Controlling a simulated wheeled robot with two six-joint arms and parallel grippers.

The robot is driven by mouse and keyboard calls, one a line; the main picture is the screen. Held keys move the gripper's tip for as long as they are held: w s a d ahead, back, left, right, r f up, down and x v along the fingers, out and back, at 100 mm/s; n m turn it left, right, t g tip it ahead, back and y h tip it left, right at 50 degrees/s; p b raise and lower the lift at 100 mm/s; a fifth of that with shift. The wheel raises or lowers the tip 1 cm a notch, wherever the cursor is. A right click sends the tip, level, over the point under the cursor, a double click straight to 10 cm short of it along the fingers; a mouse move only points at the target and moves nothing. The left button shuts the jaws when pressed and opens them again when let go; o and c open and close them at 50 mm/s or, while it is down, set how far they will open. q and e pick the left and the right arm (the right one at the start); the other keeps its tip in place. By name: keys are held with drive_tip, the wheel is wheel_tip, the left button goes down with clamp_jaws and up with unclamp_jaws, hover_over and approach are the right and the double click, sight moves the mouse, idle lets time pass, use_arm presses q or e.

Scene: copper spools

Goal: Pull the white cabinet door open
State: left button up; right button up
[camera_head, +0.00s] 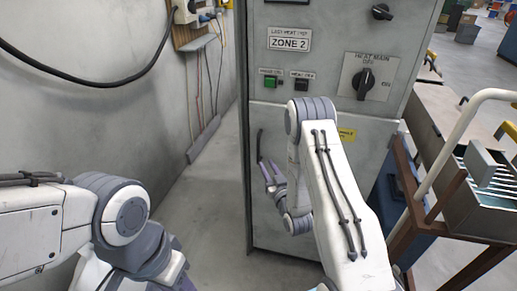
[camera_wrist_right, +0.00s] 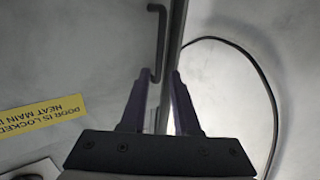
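The pale grey-white cabinet door (camera_head: 285,235) is the lower front panel of the cabinet and looks shut. Its dark upright bar handle (camera_head: 260,145) is near the door's left edge. In the right wrist view the handle (camera_wrist_right: 158,45) runs along the door (camera_wrist_right: 80,60), close to its edge. My right gripper (camera_head: 268,172) is at the handle's lower end. Its purple fingers (camera_wrist_right: 159,78) are apart, and the handle's lower end shows between or just beyond the tips. Contact cannot be told. My left arm is at lower left; its fingers are not in view.
The upper panel (camera_head: 330,30) has knobs, a green button and a ZONE 2 label. A yellow label (camera_wrist_right: 42,115) is on the door. A wall with cables (camera_head: 120,110) stands left, with clear floor (camera_head: 205,205) between. A brown-framed cart (camera_head: 420,210) stands close at right.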

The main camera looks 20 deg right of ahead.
sight(259, 150)
drive_tip(key=w+p, duration=0.2)
drive_tip(key=w, duration=0.7)
drive_tip(key=shift+r, duration=0.1)
drive_tip(key=shift+w, duration=0.65)
clamp_jaws()
drive_tip(key=shift+d, duration=0.1)
idle(0.5)
